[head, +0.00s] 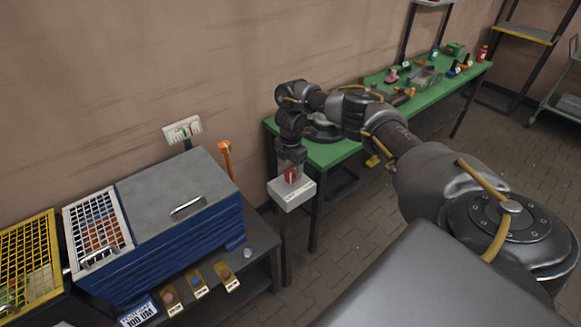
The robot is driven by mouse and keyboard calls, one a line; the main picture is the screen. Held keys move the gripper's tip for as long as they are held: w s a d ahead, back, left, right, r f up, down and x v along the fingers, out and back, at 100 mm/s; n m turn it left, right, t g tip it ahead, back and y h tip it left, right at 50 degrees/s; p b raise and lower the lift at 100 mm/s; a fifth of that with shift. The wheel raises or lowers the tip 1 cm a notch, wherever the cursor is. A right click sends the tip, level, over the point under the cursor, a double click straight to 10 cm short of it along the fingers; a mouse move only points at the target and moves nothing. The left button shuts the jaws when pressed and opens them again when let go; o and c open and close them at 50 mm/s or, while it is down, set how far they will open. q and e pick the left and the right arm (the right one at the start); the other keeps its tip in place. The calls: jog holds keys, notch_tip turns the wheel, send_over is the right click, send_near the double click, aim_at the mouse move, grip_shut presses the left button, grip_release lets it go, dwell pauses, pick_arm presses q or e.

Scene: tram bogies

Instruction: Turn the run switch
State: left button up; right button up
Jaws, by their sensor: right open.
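A small red switch (290,175) stands on top of a pale box (292,194), which sits on a dark post beside the blue machine. I take it to be the run switch. My right gripper (291,172) points down over the box, with its fingers apart at the red switch. The fingers partly hide the switch, and I cannot tell whether they touch it. My left gripper is not in view.
A blue machine (178,262) with a grey lid (175,190) and mesh guards stands at left. Small yellow-tagged items (198,284) lie along its front ledge. An orange-topped post (225,152) stands behind. A green bench (440,92) with small objects runs along the wall.

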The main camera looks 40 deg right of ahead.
aim_at(291, 172)
notch_tip(291, 172, up, 8)
jog(key=p, duration=0.1)
dwell(0.7)
